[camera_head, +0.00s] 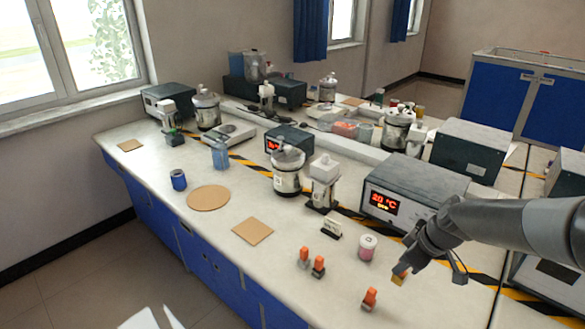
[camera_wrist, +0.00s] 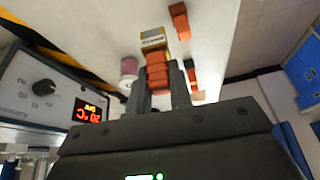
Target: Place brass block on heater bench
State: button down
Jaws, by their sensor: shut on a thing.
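My gripper (camera_head: 404,266) is shut on the brass block (camera_head: 398,280), held over the right front of the long bench (camera_head: 270,265). In the wrist view the brass block (camera_wrist: 153,39) has a pale label and an orange grip (camera_wrist: 157,73) between my two fingers (camera_wrist: 160,92). A grey instrument box (camera_head: 418,183) with a red display reading about 20 °C stands behind my gripper. Its dial and display also show in the wrist view (camera_wrist: 60,95). I cannot tell which surface is meant by the heater bench. The gap under the block cannot be judged.
Orange-topped blocks stand at the front (camera_head: 370,298) and to the left (camera_head: 303,256). A pink-filled jar (camera_head: 367,248) stands just left of my gripper. A square cork mat (camera_head: 253,231) and round mat (camera_head: 208,197) lie bare. Glassware and instruments crowd the back.

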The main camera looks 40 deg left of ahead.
jog(key=shift+n, duration=0.4)
jog(key=shift+s+a+f, duration=0.65)
jog(key=shift+a+f, duration=1.15)
jog(key=shift+a, duration=0.4)
jog(key=shift+s+a+f, duration=0.65)
jog(key=shift+a+f, duration=1.2)
jog(key=shift+a, duration=0.35)
jog(key=shift+s+a+f, duration=0.65)
jog(key=shift+a+f, duration=1.15)
jog(key=shift+a, duration=0.4)
jog(key=c, duration=1.3)
grip_release()
jog(key=shift+f, duration=0.15)
jog(key=v, duration=1.2)
jog(key=shift+w, duration=0.2)
jog(key=shift+d, duration=0.1)
